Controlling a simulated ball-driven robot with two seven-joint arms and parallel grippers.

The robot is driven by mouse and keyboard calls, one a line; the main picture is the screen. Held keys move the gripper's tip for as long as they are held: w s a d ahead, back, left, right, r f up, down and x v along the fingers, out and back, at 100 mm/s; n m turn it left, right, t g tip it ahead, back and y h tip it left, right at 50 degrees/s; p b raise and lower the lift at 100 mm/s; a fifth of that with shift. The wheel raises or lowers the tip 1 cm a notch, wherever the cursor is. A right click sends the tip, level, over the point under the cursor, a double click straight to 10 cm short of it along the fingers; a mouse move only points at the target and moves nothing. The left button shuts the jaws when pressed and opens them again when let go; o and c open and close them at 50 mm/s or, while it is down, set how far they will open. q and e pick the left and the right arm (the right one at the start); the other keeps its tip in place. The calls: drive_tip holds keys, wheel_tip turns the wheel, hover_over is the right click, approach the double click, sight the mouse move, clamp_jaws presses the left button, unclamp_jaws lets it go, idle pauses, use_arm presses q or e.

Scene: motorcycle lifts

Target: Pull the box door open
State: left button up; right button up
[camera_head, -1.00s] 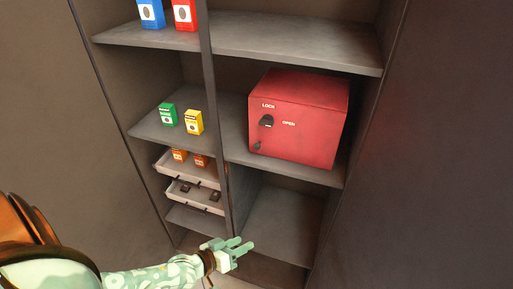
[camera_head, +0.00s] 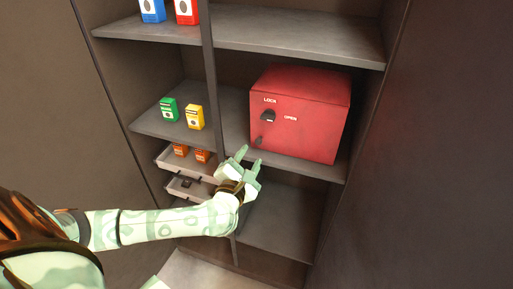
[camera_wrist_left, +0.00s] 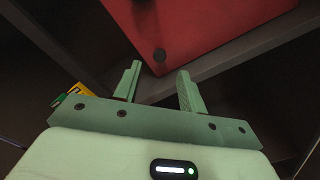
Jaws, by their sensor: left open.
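The red box (camera_head: 305,112) sits on a shelf in the right half of the cabinet. Its front has LOCK and OPEN labels, a dark knob (camera_head: 268,117) and a small dark handle (camera_head: 259,141) low at the left. The door looks shut. My left gripper (camera_head: 248,160) is open and empty, below and just left of the box's lower left corner, pointing up. In the left wrist view the red box (camera_wrist_left: 205,30) and its small round handle (camera_wrist_left: 159,55) lie ahead, beyond and between the two fingers (camera_wrist_left: 156,85).
A dark vertical divider (camera_head: 209,70) stands left of the box. Left of it are green (camera_head: 169,109) and yellow (camera_head: 195,117) cartons, with blue and red cartons above. Pale drawers (camera_head: 172,163) sit below. The compartment under the box (camera_head: 290,215) is empty.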

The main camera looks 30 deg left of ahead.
sight(258, 142)
use_arm(q)
drive_tip(key=x, duration=0.5)
drive_tip(key=shift+w+b, duration=0.35)
drive_tip(key=shift+w, duration=0.1)
clamp_jaws()
drive_tip(key=shift+s, duration=0.15)
